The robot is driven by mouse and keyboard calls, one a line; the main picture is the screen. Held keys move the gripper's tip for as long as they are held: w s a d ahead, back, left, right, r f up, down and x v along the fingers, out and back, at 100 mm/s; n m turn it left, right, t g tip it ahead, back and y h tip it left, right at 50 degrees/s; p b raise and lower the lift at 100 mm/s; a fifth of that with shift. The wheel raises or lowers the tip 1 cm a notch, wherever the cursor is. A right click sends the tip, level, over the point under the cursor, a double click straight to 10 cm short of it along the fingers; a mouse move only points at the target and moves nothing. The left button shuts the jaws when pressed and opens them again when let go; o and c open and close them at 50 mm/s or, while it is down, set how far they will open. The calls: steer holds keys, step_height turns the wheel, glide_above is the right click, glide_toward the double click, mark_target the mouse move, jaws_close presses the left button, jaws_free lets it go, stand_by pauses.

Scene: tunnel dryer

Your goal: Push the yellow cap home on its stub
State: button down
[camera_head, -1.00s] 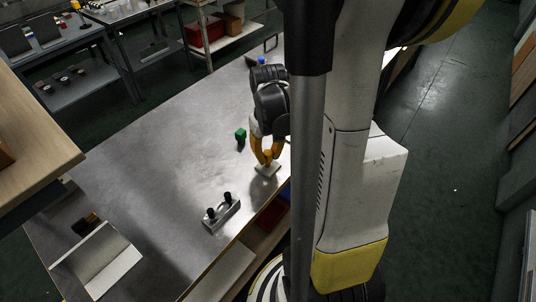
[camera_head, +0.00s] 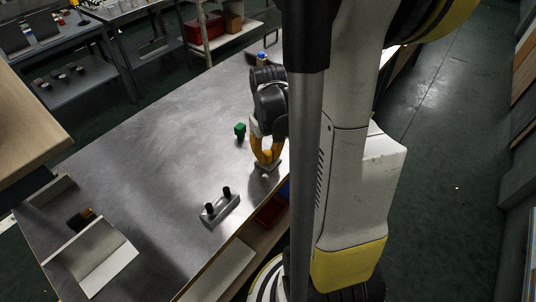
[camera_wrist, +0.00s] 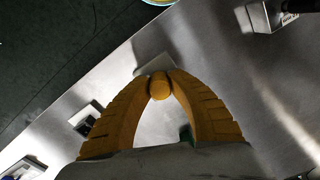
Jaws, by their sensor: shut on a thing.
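The yellow cap (camera_wrist: 160,86) is between my fingertips in the wrist view. My gripper (camera_wrist: 160,78) is shut on it, one orange-yellow finger at each side. A pale grey plate (camera_wrist: 151,58) shows just beyond the fingertips. In the head view my gripper (camera_head: 265,165) points down at this small plate (camera_head: 267,169) near the table's right edge. The stub is hidden by the cap and fingers, so I cannot tell how far the cap sits on it.
A grey block (camera_head: 220,209) with two black pegs stands in front of my gripper. A green piece (camera_head: 240,131) stands behind to the left. A pale angled tray (camera_head: 92,267) is at the table's near left. The table's middle is clear.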

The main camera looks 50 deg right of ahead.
mark_target(268, 152)
steer(key=c, duration=1.2)
jaws_free()
step_height(268, 152, up, 12)
